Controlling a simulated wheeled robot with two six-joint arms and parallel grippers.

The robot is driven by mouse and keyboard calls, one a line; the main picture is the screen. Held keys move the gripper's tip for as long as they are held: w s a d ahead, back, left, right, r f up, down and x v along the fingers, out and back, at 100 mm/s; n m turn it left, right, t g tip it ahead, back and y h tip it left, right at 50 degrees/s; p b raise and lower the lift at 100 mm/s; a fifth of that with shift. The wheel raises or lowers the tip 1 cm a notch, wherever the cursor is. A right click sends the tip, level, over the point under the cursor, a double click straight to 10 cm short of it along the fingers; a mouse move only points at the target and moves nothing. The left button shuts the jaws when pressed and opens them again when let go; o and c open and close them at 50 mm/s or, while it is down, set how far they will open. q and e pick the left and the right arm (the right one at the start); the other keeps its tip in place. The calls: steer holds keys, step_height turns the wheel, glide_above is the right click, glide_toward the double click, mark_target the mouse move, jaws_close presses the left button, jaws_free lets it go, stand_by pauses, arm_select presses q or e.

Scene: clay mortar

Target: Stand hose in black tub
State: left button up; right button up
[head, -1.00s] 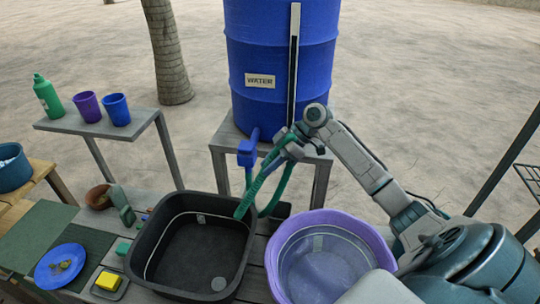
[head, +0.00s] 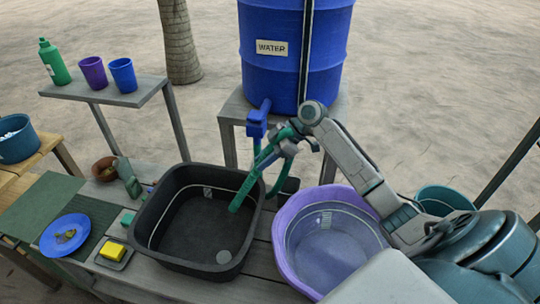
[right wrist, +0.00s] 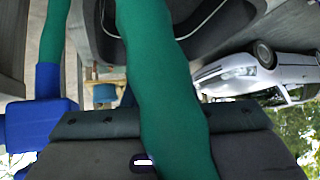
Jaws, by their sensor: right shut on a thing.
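The green hose (head: 243,190) runs from the blue tap (head: 257,122) on the water barrel. Its free end hangs over the right inner side of the black tub (head: 150,205); whether it touches the tub cannot be told. My right gripper (head: 270,150) is shut on the hose, near the tap and above the tub's back right corner. In the right wrist view the hose (right wrist: 160,80) passes across the gripper's jaws, with the tub's dark rim behind it. My left gripper is not in view.
A purple basin (head: 290,240) stands right of the tub. A yellow sponge (head: 113,250) and a blue plate (head: 65,235) lie to the left. The blue barrel (head: 290,75) stands behind on a stand. Cups and a green bottle (head: 54,62) stand on a side shelf.

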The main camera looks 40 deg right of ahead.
mark_target(249, 183)
steer(key=a+f+b, duration=0.1)
steer(key=f, duration=0.2)
steer(key=w+a+f+b, duration=0.1)
steer(key=a+f+b, duration=0.1)
steer(key=f, duration=0.1)
steer(key=a+f+b, duration=0.2)
steer(key=f, duration=0.1)
steer(key=shift+w, duration=0.35)
steer(key=o, duration=1.8)
steer(key=shift+c, duration=0.2)
steer(key=p+v, duration=0.1)
steer(key=v, duration=0.1)
steer(key=p+v, duration=0.1)
steer(key=v, duration=0.1)
steer(key=p+v, duration=0.2)
steer(key=shift+a+r, duration=0.1)
steer(key=shift+r, duration=0.55)
steer(key=shift+p+v, duration=0.95)
steer(key=shift+v, duration=0.9)
steer(key=shift+a, duration=0.1)
